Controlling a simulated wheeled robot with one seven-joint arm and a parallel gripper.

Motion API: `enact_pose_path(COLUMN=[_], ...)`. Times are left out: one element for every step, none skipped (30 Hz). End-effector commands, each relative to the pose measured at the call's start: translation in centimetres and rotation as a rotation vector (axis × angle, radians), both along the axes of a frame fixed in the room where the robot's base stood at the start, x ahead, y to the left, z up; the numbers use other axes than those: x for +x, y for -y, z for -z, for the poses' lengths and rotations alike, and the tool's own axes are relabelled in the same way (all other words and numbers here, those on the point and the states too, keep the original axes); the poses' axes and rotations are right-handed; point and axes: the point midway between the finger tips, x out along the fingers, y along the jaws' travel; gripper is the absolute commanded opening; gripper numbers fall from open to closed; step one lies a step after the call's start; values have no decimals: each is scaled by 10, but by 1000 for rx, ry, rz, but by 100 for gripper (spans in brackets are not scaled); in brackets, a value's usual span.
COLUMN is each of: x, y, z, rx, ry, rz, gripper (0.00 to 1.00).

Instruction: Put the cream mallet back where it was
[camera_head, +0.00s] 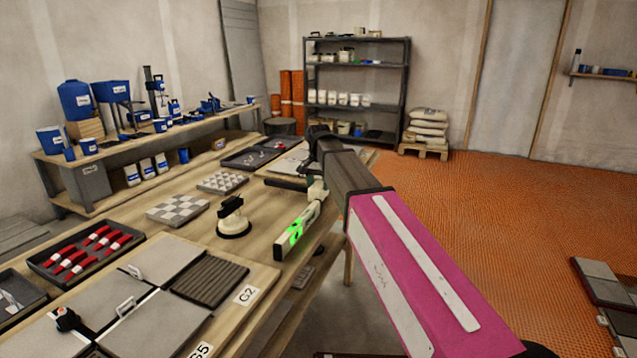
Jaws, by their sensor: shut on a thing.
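My gripper (316,180) is at the far end of my arm, low over the right edge of the long wooden workbench (262,213). It is small here and partly covered by my own arm. It is shut on a small pale piece, which I take to be the cream mallet (317,192). Most of the mallet's shape is hidden or too small to make out, and I cannot tell whether it touches the bench.
A cream level with bright green marks (290,239) stands close in front of my gripper. A suction lifter (233,218) is to its left. A dark bar (285,184) lies beside the gripper. Checkered tile pieces (178,209) and a tray of red-handled tools (50,262) are farther left.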

Motion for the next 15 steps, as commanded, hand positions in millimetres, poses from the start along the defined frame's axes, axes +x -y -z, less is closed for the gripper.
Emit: enact_pose_path(x=[0,0,0,0,0,0,0,0,0,0,0,0,0,0,0], y=[0,0,0,0,0,0,0,0,0,0,0,0,0,0,0], z=[0,0,0,0,0,0,0,0,1,1,2,2,3,3,4], rx=[0,0,0,0,0,0,0,0,0,0,0,0,0,0,0], ry=[0,0,0,0,0,0,0,0,0,0,0,0,0,0,0], rz=[0,0,0,0,0,0,0,0,0,0,0,0,0,0,0], gripper=[10,10,10,10,10,10,10,10,10,10,10,10,10,10,10])
